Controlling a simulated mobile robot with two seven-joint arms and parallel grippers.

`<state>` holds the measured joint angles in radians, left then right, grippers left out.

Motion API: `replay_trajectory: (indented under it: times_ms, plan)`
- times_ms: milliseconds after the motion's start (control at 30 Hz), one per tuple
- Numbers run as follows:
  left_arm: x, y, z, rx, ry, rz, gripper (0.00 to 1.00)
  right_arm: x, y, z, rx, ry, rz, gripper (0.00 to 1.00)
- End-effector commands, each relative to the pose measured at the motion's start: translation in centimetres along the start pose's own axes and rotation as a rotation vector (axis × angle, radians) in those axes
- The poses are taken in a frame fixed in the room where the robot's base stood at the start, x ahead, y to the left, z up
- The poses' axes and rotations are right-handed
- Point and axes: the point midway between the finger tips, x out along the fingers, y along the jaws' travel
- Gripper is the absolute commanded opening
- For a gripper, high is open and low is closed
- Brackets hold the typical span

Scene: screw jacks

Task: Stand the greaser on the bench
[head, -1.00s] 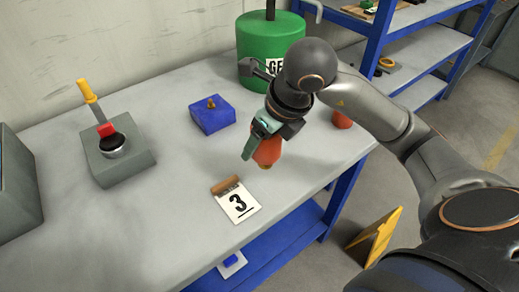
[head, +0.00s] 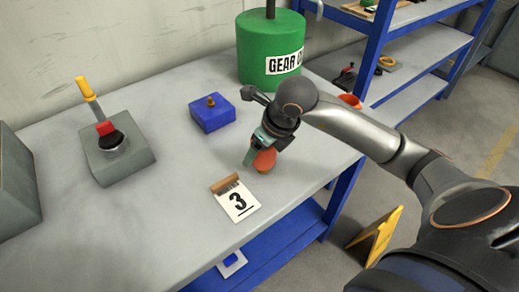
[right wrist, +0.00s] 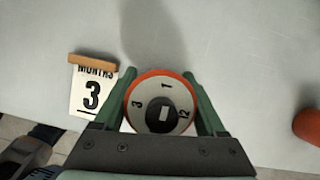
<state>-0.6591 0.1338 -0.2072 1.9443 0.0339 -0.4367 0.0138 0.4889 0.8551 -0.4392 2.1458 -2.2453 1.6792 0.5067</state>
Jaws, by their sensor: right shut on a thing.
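The greaser is an orange rounded body (head: 264,161) in my right gripper (head: 257,153), over the bench just right of the number 3 card. In the right wrist view, its grey dial (right wrist: 160,106) with 1, 3 and 12 faces the camera, inside an orange rim. The green fingers of my right gripper (right wrist: 166,100) are shut on it from both sides. It looks roughly upright and very low over the bench (head: 170,205); whether its base touches is hidden. My left gripper is not in view.
The card (head: 238,203) lies close beside the greaser. Another orange thing (right wrist: 308,127) is at the right. The front left bench is clear.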

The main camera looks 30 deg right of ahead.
Motion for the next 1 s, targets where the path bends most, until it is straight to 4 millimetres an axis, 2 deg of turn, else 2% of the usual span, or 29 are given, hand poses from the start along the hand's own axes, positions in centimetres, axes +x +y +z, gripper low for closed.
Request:
replay_trajectory:
  times_ms: [100,133,333,367,600,733,867,1000]
  plan:
    - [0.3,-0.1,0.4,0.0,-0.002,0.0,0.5,0.4,0.0,-0.1,0.0,-0.002,0.0,0.0]
    - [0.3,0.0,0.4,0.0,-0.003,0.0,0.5,0.4,0.0,-0.1,0.0,-0.001,0.0,0.74]
    - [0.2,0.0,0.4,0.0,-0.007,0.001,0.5,0.2,0.0,-0.1,0.0,0.0,0.0,0.97]
    - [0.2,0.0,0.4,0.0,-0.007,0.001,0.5,0.2,0.0,-0.1,0.0,0.0,0.0,1.0]
    - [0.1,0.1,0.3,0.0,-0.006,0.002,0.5,0.2,0.0,-0.1,0.0,0.0,0.0,1.0]
    - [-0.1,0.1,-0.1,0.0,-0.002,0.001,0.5,-0.6,0.0,0.1,0.0,-0.002,-0.001,1.0]
    - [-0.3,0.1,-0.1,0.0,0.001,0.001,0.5,-2.9,-0.1,0.2,-0.002,-0.007,-0.003,1.0]
    - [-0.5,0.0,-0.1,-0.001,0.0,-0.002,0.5,-6.1,-0.1,0.2,-0.001,-0.007,-0.004,1.0]
